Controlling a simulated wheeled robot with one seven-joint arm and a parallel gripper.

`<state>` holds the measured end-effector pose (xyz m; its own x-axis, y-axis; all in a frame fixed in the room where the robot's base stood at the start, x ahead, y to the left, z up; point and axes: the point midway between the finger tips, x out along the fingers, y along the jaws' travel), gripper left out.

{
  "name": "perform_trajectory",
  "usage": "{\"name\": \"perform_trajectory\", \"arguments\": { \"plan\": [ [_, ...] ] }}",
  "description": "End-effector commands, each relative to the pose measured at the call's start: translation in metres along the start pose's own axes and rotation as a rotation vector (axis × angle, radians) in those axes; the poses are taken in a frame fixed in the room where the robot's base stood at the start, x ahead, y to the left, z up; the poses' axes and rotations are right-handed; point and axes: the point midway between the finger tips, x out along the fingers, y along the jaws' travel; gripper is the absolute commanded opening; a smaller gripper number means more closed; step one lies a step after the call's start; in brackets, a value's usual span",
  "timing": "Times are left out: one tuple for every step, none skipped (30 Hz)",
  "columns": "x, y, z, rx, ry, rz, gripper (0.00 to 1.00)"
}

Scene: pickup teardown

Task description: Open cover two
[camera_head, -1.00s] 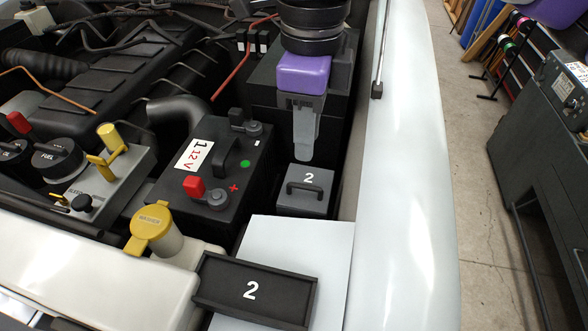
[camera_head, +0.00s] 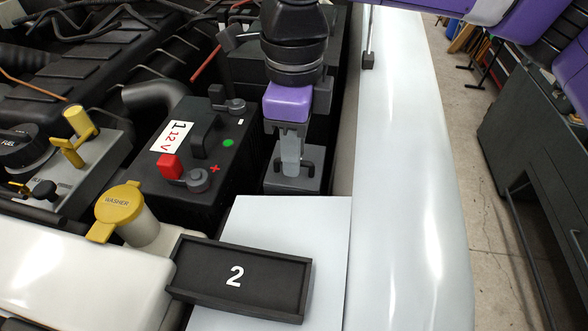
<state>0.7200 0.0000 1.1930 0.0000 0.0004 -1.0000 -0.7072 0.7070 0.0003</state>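Cover two is a dark grey box-like lid (camera_head: 311,183) with a raised bar handle, right of the battery in the head view. My gripper (camera_head: 290,172), with a purple body and grey fingers, points down over it. The fingertips overlap the handle in the picture and hide its middle and the white 2 on the lid. The lid looks seated and level. The fingers line up one behind the other, so I cannot tell whether they are open or closed around the handle.
A black tray marked 2 (camera_head: 190,281) lies on a pale board (camera_head: 325,225) in front. The battery (camera_head: 225,178) with red terminal cap stands left of the cover. The yellow washer cap (camera_head: 119,203) is further left. The white fender (camera_head: 405,200) runs along the right.

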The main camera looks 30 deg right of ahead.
Motion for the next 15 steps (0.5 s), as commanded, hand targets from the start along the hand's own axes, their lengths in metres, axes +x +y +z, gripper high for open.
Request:
{"name": "perform_trajectory", "arguments": {
  "plan": [
    [0.0026, -0.0002, 0.0001, 0.0, 0.0, 0.0, 0.27],
    [0.0025, -0.0002, 0.0001, 0.0, 0.0, 0.0, 0.27],
    [0.0022, -0.0002, 0.0001, 0.0, 0.0, 0.0, 0.27],
    [0.002, -0.0002, 0.0001, 0.0, 0.0, 0.0, 0.27],
    [0.0017, -0.0002, 0.0, 0.0, 0.0, 0.0, 0.27],
    [0.0013, -0.0002, 0.0001, 0.0, 0.0, 0.0, 0.27],
    [0.0013, -0.0002, 0.0, 0.0, 0.0, 0.0, 0.27],
    [0.0012, -0.0002, 0.0001, 0.0, 0.0, 0.0, 0.27],
    [0.0012, -0.0002, 0.0, 0.0, 0.0, 0.0, 0.27],
    [0.0012, -0.0001, 0.0, 0.0, 0.0, 0.0, 0.24],
    [0.0013, -0.0001, 0.0, 0.0, 0.0, 0.0, 0.21],
    [0.0013, -0.0002, 0.0, 0.0, 0.0, 0.0, 0.17],
    [0.0013, -0.0002, 0.0, 0.0, 0.0, 0.0, 0.14],
    [0.0013, -0.0001, 0.0, 0.0, 0.0, 0.0, 0.12],
    [0.0013, -0.0001, 0.0, 0.0, 0.0, 0.0, 0.08]
  ]
}}
